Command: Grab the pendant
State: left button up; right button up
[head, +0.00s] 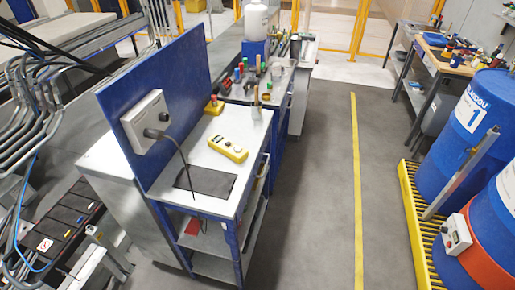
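The pendant (228,149) is a yellow, elongated hand control with small dark and light buttons on its top face. It lies flat on the light top of a blue workbench (199,165), near the bench's right edge. Nothing covers it in the head view. Neither of my grippers shows in this view.
A dark mat (205,182) lies in front of the pendant. A yellow box with a red button (214,106) sits behind it. A blue upright panel (165,95) bounds the bench's left side. Blue barrels (465,130) stand right; the grey floor (318,190) between is clear.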

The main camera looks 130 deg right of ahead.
aim_at(217, 142)
jog(key=z, duration=2.2)
